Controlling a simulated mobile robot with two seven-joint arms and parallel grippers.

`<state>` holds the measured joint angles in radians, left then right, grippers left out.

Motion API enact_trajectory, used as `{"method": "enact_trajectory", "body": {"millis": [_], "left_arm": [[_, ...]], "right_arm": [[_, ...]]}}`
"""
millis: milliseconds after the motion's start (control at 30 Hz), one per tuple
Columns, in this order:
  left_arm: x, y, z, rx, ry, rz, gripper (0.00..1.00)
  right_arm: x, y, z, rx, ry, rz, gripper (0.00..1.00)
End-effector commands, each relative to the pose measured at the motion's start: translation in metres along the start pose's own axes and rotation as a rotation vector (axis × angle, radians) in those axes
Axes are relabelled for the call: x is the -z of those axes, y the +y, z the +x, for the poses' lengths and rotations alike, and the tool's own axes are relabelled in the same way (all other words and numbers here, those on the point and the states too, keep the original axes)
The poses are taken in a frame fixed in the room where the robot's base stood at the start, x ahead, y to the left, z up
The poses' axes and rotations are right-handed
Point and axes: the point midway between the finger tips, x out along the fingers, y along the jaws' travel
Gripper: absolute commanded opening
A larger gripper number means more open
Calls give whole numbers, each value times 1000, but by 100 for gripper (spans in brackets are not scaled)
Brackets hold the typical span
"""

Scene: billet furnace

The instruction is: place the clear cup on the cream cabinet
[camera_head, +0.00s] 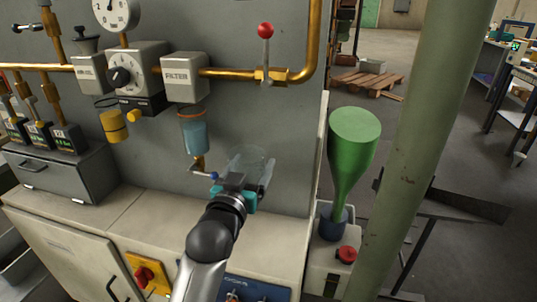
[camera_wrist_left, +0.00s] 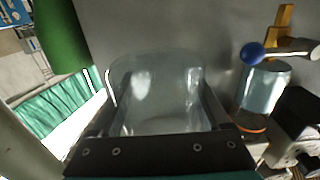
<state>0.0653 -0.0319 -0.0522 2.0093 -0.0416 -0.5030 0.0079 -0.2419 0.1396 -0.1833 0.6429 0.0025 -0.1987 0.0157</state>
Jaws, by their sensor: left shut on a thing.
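My left gripper (camera_head: 247,184) is in the middle of the head view, in front of the grey panel. It is shut on the clear cup (camera_head: 250,160), a transparent vessel that is faint against the panel. In the left wrist view the cup (camera_wrist_left: 158,90) sits between the two fingers of the gripper (camera_wrist_left: 160,105). The cream cabinet (camera_head: 90,232) stands below, with a pale flat top. The gripper and cup appear over its rear right part; whether the cup touches the top cannot be told. My right gripper is not in view.
The blue filter bowl (camera_head: 196,137) and a blue-ended valve lever (camera_head: 205,174) are close left of the gripper. A green funnel-shaped vessel (camera_head: 352,145) and a pale green post (camera_head: 415,130) stand to the right. A grey drawer box (camera_head: 62,172) occupies the cabinet top's left part.

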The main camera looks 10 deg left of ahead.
Motion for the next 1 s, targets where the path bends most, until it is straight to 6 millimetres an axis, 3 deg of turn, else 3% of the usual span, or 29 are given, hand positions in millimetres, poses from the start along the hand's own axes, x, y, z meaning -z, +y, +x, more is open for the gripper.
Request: {"method": "enact_trajectory", "body": {"millis": [167,500,800,1000], "left_arm": [[-11,2,-23,1,-7,-1,24],[-38,6,-103,11,-8,-4,24],[-39,6,-168,26,-5,-3,24],[-35,5,-189,33,-3,-1,24]], "right_arm": [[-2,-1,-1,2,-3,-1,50],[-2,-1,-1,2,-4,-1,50],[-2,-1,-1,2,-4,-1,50],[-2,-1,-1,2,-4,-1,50]]}}
